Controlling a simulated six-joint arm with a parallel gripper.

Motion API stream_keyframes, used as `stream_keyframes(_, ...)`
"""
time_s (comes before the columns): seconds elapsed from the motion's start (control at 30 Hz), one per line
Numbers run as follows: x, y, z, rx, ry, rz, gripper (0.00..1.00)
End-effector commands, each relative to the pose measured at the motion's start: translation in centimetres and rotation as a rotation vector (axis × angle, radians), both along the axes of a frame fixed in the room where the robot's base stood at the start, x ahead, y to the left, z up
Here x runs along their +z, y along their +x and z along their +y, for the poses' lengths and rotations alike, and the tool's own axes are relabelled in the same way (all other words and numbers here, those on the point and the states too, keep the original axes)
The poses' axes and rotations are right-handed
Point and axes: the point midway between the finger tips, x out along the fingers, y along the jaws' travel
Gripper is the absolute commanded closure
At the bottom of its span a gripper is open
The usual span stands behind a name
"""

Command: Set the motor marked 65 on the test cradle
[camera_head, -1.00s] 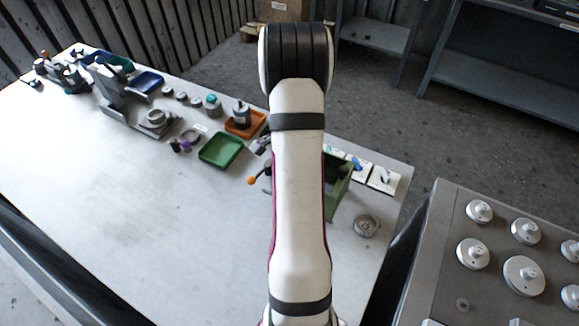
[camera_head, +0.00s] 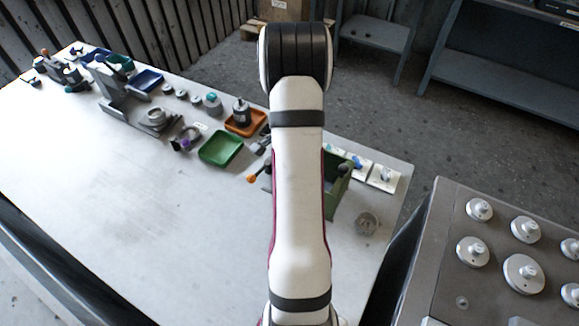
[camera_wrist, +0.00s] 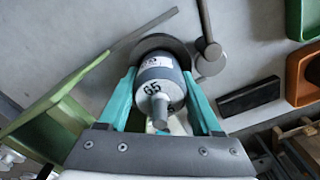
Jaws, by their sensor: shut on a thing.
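The motor marked 65 (camera_wrist: 160,82) is a grey cylinder with a white label and a shaft pointing toward the camera in the wrist view. My gripper (camera_wrist: 162,90) is shut on it, with one teal finger on each side. A dark round disc (camera_wrist: 143,50) shows behind the motor; I cannot tell whether it belongs to the motor or to a seat under it, or whether they touch. In the head view my arm hides my gripper and the held motor. I cannot surely pick out the test cradle.
A green box (camera_head: 338,192) stands right of my arm, and its wall is close at left in the wrist view (camera_wrist: 60,105). A green tray (camera_head: 220,148) and an orange tray (camera_head: 244,123) holding a grey motor lie to the left. The front of the table is clear.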

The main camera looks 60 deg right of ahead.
Motion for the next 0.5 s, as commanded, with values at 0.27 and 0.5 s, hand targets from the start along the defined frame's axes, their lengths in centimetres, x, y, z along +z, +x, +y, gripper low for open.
stream_keyframes(0.27,-0.52,0.02,-0.03,0.0,-0.001,-0.001,1.0)
stream_keyframes(0.5,-0.97,0.01,-0.01,-0.001,0.0,0.0,0.32)
